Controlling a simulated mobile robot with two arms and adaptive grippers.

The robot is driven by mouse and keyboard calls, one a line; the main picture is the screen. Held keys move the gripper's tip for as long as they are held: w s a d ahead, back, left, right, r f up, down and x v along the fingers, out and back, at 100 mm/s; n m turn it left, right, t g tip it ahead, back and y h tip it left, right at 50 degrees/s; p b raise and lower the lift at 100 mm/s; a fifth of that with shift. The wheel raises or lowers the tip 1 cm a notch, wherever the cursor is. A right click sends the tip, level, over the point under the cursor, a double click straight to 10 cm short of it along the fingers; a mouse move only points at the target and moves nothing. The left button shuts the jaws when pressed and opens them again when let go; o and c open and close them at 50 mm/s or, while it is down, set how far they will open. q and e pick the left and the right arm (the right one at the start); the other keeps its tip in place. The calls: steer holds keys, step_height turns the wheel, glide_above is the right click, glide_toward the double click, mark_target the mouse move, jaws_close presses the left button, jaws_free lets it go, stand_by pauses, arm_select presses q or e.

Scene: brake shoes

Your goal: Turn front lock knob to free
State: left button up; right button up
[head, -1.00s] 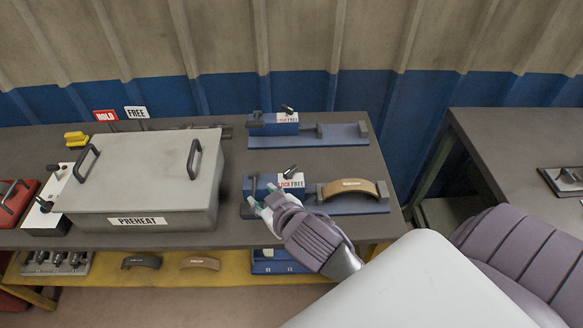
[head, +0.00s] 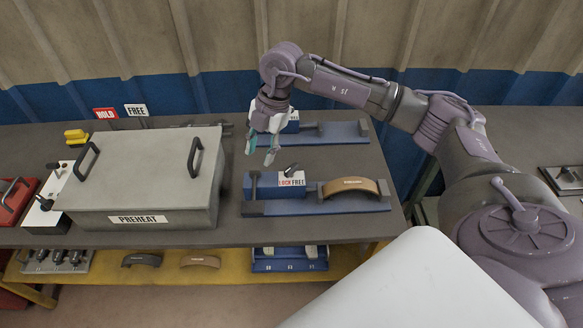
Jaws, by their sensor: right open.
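The front blue fixture (head: 262,207) stands on the table with a tan curved brake shoe (head: 350,187) on its right part. Its small dark lock knob (head: 290,169) sits on top of the blue block, behind a label (head: 291,180) with LOCK on the left and FREE on the right. The knob's handle slants up to the right. My right gripper (head: 261,151) is open and empty, pointing down above and behind the front fixture, left of the knob and apart from it. It partly hides the rear blue fixture (head: 345,131). My left gripper is not in view.
A grey PREHEAT box (head: 139,220) with two handles fills the table's left part. HOLD (head: 105,114) and FREE (head: 136,111) signs stand behind it. A yellow lower shelf (head: 215,278) holds more shoes. A second table (head: 520,135) is at right.

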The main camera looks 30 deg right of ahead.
mark_target(291, 167)
steer(key=d+r+m+h, duration=0.2)
steer(key=d+h, duration=0.1)
steer(key=d, duration=0.5)
steer(key=shift+g, duration=0.3)
step_height(291, 167, down, 14)
steer(key=p, duration=0.3)
steer(key=shift+s+d+r, duration=0.1)
steer(key=shift+c, duration=0.2)
jaws_close()
